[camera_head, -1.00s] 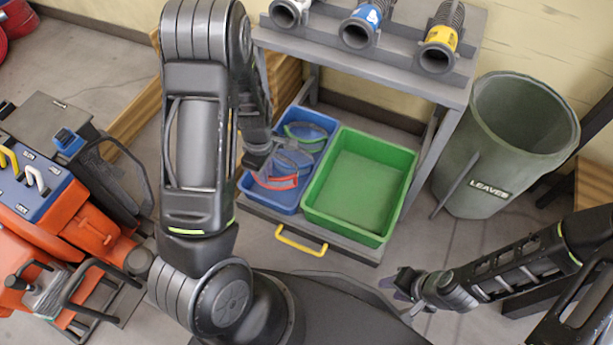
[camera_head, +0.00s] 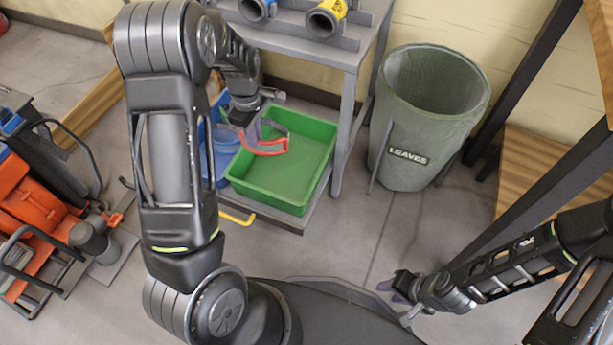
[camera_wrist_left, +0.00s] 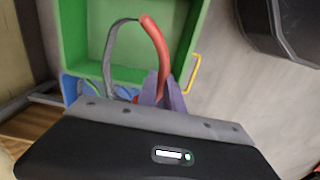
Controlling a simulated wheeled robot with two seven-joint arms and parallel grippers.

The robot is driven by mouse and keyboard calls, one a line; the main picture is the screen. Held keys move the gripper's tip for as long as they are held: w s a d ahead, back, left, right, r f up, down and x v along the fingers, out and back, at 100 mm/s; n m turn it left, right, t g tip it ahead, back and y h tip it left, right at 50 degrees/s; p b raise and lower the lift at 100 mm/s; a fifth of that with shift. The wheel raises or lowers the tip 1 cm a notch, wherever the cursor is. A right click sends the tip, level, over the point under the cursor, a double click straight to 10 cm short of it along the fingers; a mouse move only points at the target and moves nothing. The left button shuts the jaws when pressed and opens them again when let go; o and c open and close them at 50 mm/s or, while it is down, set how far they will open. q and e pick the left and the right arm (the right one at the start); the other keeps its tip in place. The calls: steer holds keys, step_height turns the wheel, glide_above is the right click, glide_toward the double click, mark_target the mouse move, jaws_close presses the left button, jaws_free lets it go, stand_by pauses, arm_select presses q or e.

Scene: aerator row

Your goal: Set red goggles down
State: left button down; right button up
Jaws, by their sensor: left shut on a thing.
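The red goggles (camera_head: 268,148) hang from my left gripper (camera_head: 246,122), over the left part of the green tray (camera_head: 312,190). In the left wrist view the goggles' red frame (camera_wrist_left: 153,40) and grey strap (camera_wrist_left: 110,45) stick out from the purple fingertips (camera_wrist_left: 165,95), with the green tray (camera_wrist_left: 185,75) behind. My left gripper is shut on the goggles. The visible floor of the green tray is bare. My right gripper (camera_head: 400,288) is low at the right over the floor, away from the trays; its jaw opening is too small to tell.
A blue tray (camera_head: 221,150) stands left of the green one, mostly hidden by my left arm. It also shows in the left wrist view (camera_wrist_left: 70,88). A grey cart (camera_head: 340,55) stands behind, a green LEAVES bin (camera_head: 425,120) to the right. An orange machine (camera_head: 40,190) stands at the left.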

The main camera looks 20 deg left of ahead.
arm_select(q)
steer(key=shift+s+d+r, duration=0.1)
steer(key=shift+s+d, duration=0.2)
step_height(320, 180, down, 14)
steer(key=b, duration=0.4)
steer(key=shift+r+b, duration=0.15)
steer(key=shift+b, duration=0.25)
steer(key=shift+a, duration=0.1)
steer(key=shift+f+b, duration=0.9)
steer(key=shift+f, duration=1.35)
steer(key=shift+f, duration=0.1)
